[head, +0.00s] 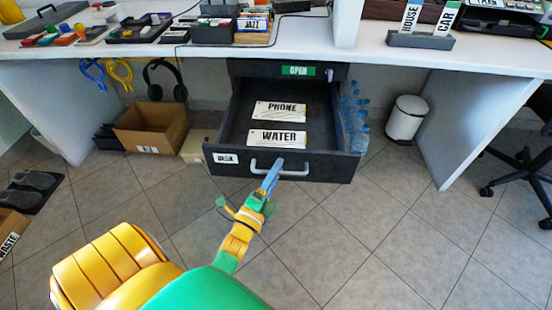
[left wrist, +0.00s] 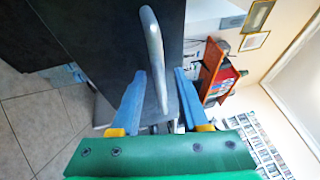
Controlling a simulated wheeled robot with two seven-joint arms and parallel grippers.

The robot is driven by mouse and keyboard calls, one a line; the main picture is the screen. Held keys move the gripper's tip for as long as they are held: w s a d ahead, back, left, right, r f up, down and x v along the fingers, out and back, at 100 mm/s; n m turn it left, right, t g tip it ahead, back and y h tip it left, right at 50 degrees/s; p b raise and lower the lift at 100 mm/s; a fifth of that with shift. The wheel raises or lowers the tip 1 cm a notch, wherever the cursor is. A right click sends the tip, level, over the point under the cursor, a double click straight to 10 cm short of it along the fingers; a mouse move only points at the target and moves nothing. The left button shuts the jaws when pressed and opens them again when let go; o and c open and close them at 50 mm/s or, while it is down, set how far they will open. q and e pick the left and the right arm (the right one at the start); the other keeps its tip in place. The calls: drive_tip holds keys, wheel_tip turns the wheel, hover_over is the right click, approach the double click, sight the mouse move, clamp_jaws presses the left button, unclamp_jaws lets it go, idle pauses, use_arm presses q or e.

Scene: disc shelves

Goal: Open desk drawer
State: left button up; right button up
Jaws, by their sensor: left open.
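The desk drawer (head: 232,117) under the white desk is pulled out, and its inside shows in the head view. Two white cards lie in it, marked PHONE (head: 279,111) and WATER (head: 278,137). The silver handle (head: 280,170) is on the drawer's front. My left gripper (head: 271,176) is at the handle's middle. In the left wrist view the handle (left wrist: 153,60) reaches down between the two blue fingers of my left gripper (left wrist: 163,100). The fingers stand apart, and I cannot tell whether they touch the handle. My right gripper is not in view.
The white desk (head: 380,58) carries trays and boxes. A brown box (head: 152,127) stands below at the left, bottles (head: 355,118) beside the drawer at the right, and a white bin (head: 405,118) further right. The tiled floor (head: 380,230) in front is mostly clear.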

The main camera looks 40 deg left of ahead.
use_arm(q)
drive_tip(key=v, duration=0.7)
